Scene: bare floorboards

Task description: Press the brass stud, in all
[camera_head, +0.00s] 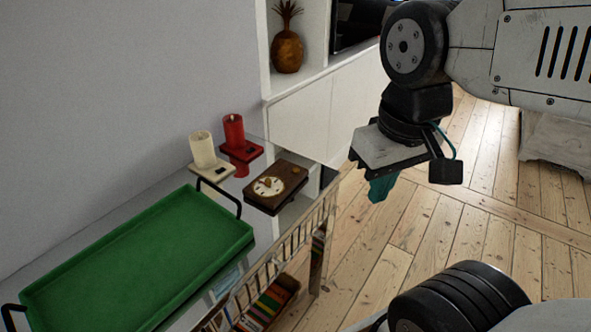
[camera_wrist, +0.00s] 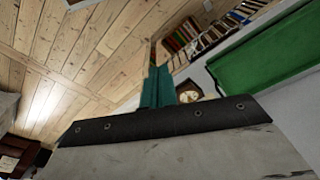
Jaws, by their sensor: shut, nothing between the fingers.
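A dark wooden box (camera_head: 262,198) lies on the glass-topped shelf unit, with a pale round dial (camera_head: 269,186) on its top. A small brass stud (camera_head: 295,170) shows near the box's far right corner. In the wrist view the dial (camera_wrist: 188,92) shows partly, just beyond my fingers; the stud cannot be made out there. My gripper (camera_head: 380,188) has teal fingers and is shut and empty. It hangs to the right of the box, over the floor side, apart from it. The fingers also show in the wrist view (camera_wrist: 157,88).
A green tray (camera_head: 130,262) with black handles fills the near part of the top. Books (camera_head: 265,302) fill the shelf below. Floorboards are open to the right.

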